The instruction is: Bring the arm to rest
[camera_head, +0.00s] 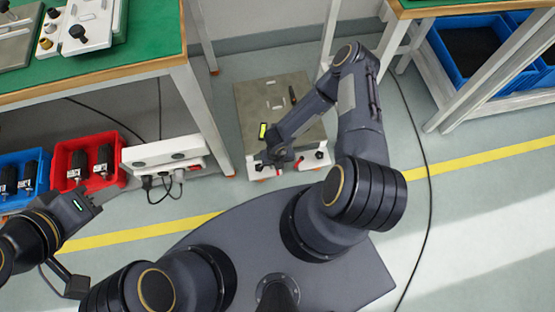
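My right arm reaches up, bends at the elbow and comes back down. My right gripper (268,163) is over the near edge of a grey-beige plate unit (258,101) low between the tables. Its fingers are not clear against the unit's white front, which carries red and black parts. I see nothing clearly held in either gripper.
A green-topped table (148,38) stands at upper left. Below it are a blue bin (14,205), a red bin (62,152) with dark tools, and a white power box (163,153) with cables. Blue crates (443,62) stand at upper right. The lower-right floor is open, crossed by a cable.

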